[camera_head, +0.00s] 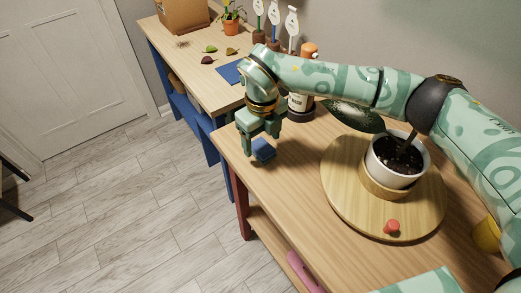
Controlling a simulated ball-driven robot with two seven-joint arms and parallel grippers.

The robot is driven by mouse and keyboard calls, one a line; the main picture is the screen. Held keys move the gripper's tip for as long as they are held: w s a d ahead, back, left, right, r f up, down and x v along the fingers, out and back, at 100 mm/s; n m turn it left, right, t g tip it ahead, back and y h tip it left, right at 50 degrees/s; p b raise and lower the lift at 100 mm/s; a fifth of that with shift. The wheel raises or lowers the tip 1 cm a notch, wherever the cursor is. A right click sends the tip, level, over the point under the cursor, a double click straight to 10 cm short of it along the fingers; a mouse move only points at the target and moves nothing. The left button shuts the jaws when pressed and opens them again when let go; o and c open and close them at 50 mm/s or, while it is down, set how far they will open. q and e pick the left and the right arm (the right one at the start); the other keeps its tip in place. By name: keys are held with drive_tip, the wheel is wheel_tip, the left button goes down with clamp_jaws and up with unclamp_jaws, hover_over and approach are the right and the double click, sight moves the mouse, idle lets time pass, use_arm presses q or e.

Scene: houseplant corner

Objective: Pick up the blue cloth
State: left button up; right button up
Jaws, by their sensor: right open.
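A flat blue sheet (230,72) lies on the far table, partly behind my right arm. My left gripper is not in view.
On the near table (290,190), a white pot (398,160) with soil stands on a round wooden board (345,205), near a red piece (392,227). An orange-capped bottle (308,50) stands behind my arm. The far table holds leaves, a potted plant (232,24) and a cardboard box (183,14).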

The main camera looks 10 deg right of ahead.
sight(262, 150)
wheel_tip(262, 150, down, 2)
drive_tip(key=shift+d+f, duration=0.15)
drive_tip(key=shift+f, duration=0.1)
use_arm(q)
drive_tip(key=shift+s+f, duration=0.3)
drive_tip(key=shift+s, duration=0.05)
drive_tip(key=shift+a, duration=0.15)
use_arm(e)
drive_tip(key=shift+r, duration=0.1)
drive_tip(key=c, duration=1.1)
drive_tip(key=shift+o, duration=0.2)
